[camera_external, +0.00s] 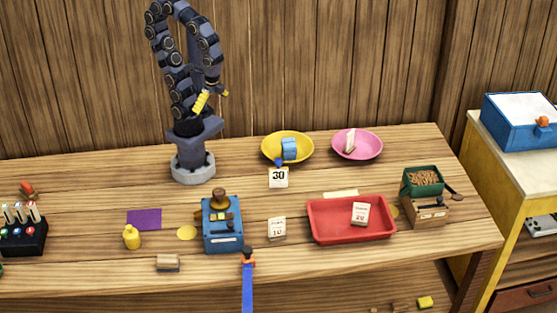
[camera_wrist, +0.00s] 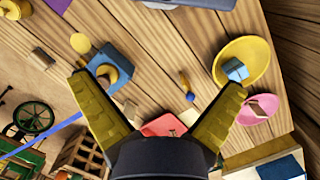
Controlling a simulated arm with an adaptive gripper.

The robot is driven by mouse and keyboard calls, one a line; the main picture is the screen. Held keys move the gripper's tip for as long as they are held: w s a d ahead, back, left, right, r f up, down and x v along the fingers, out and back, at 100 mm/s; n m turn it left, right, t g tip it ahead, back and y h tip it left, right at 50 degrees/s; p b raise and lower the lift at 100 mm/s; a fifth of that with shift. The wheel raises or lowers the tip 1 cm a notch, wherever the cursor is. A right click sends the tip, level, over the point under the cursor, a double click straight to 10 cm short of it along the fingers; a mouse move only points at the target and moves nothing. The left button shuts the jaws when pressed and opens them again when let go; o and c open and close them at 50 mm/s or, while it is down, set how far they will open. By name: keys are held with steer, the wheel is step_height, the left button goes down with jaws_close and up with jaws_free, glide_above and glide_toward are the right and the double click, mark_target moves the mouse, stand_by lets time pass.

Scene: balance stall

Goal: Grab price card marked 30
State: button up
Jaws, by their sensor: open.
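The price card marked 30 (camera_external: 278,178) is a small white card standing upright on the table just in front of the yellow dish (camera_external: 267,152). My gripper (camera_external: 211,100) is open and empty, high above the table and to the left of the card. In the wrist view my gripper (camera_wrist: 158,82) has its two yellow fingers spread wide. There the yellow dish (camera_wrist: 225,66) lies by the right finger. I cannot clearly make out the 30 card in the wrist view. Another card, seemingly marked 10 (camera_external: 277,229), stands nearer the front edge.
A third card, seemingly marked 20 (camera_external: 360,214), stands at the red tray (camera_external: 325,233). A blue block (camera_external: 289,149) sits in the yellow dish, with a pink dish (camera_external: 370,147) to its right. A blue device (camera_external: 222,238) stands left of the cards. Bare wood surrounds the 30 card's left side.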

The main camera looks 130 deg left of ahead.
stand_by(0.3)
steer(key=c, duration=0.9)
steer(key=shift+c, duration=0.2)
steer(key=shift+w, duration=0.15)
steer(key=n+t, duration=0.2)
steer(key=n, duration=0.6)
glide_toward(278, 158)
step_height(278, 158, down, 7)
steer(key=shift+f, duration=0.1)
steer(key=shift+w+d+f, duration=0.1)
steer(key=shift+w+f, duration=0.05)
steer(key=shift+f, duration=1.75)
steer(key=shift+w+d+f, duration=0.1)
steer(key=shift+w+f, duration=0.1)
steer(key=shift+f, duration=1.75)
